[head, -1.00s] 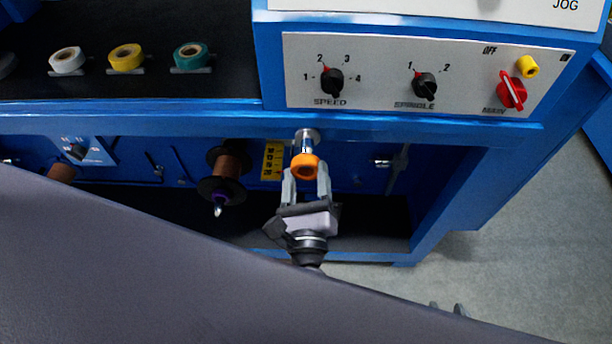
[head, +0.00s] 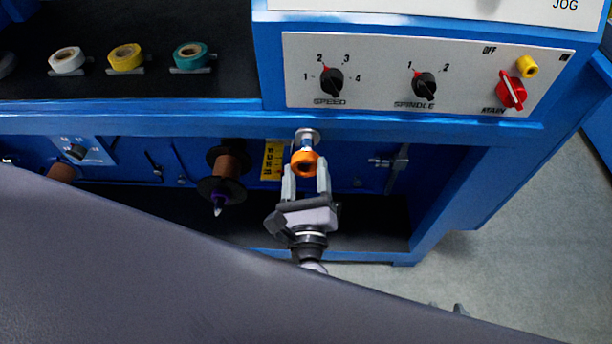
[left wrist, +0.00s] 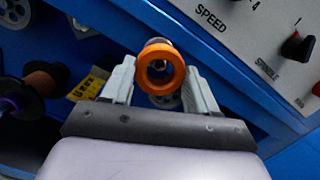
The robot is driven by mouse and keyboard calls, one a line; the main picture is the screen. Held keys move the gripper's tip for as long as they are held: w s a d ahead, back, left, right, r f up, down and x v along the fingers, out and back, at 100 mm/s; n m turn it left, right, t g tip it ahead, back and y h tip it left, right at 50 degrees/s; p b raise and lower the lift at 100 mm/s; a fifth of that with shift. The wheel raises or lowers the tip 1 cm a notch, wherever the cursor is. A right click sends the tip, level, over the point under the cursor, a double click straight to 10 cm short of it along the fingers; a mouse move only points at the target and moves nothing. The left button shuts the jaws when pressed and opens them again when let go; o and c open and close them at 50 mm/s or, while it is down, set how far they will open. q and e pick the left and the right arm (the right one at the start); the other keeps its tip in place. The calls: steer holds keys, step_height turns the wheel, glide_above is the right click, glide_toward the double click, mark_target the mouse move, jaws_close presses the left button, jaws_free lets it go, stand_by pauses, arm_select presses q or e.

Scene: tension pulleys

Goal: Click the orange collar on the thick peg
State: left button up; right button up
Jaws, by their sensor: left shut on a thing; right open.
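The orange collar (head: 304,163) is a ring held between the fingertips of my left gripper (head: 306,180). The left wrist view shows the collar (left wrist: 160,69) with its open bore facing the camera and a finger on each side. The thick peg (head: 306,143) sticks out from a round metal flange below the blue panel edge. The collar lines up with the peg and covers its near end. How far it sits on the peg is hard to tell. My right gripper (head: 447,308) shows only its two separated fingertips at the bottom, empty.
A brown spool (head: 229,165) hangs left of the collar, beside a yellow label (head: 273,160). A metal lever (head: 395,165) is to the right. The control panel (head: 380,75) juts out above. White, yellow and teal tape rolls (head: 191,55) stand upper left.

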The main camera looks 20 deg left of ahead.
mark_target(307, 153)
arm_select(q)
steer(key=shift+x, duration=1.1)
steer(key=shift+w+f, duration=0.15)
steer(key=shift+w, duration=0.1)
steer(key=shift+b+x, duration=0.45)
steer(key=shift+x, duration=0.8)
steer(key=shift+w+f, duration=0.1)
steer(key=shift+f, duration=0.05)
stand_by(0.5)
steer(key=o, duration=1.1)
steer(key=shift+f, duration=0.15)
